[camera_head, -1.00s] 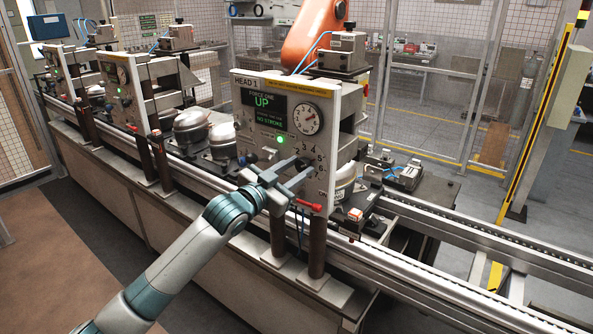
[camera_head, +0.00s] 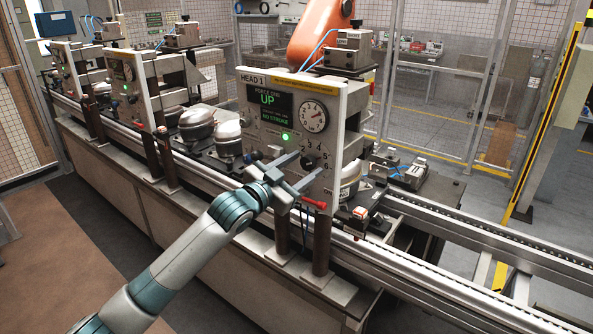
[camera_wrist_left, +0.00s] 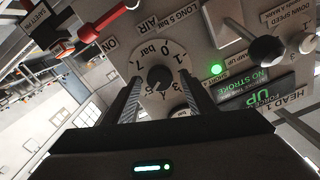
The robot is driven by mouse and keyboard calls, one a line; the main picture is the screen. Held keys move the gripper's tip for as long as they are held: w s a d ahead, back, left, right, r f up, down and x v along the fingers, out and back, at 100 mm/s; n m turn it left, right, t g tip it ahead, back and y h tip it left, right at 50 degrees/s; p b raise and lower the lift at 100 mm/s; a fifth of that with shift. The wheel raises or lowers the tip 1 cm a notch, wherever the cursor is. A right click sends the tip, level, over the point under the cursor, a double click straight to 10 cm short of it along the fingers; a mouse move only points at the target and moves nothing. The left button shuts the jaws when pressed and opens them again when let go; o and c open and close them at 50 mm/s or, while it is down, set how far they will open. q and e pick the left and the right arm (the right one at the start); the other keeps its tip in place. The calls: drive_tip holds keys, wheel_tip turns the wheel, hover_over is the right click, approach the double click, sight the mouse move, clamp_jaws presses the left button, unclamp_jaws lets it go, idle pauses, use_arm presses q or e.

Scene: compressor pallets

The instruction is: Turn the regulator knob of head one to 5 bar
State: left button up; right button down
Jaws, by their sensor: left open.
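The head one panel (camera_head: 262,152) stands upright, with its "HEAD 1" label, a screen (camera_head: 269,106) reading "UP" and "NO STROKE", and a round gauge (camera_head: 312,117) with a red needle. The dark regulator knob (camera_head: 308,162) is low on the panel, ringed by numbers. It also shows in the left wrist view (camera_wrist_left: 160,77), on a pale bar scale. My left gripper (camera_head: 312,165) is open, its fingers pointing at the panel on either side of the knob. I see no contact with the knob, and its exact setting is too small to read. My right gripper is out of view.
A green lamp (camera_head: 285,137) is lit left of the knob. A red lever (camera_head: 314,203) sits below it, close to my lower finger. A black ball-ended handle (camera_wrist_left: 267,50) stands out from the panel. The conveyor rail (camera_head: 430,292) runs along the front.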

use_arm(q)
drive_tip(key=b+v, duration=0.5)
drive_tip(key=v, duration=1.2)
drive_tip(key=shift+s, duration=0.15)
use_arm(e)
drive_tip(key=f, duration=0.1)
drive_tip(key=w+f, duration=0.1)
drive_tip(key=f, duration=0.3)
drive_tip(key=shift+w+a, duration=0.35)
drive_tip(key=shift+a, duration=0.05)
use_arm(q)
drive_tip(key=shift+a, duration=0.15)
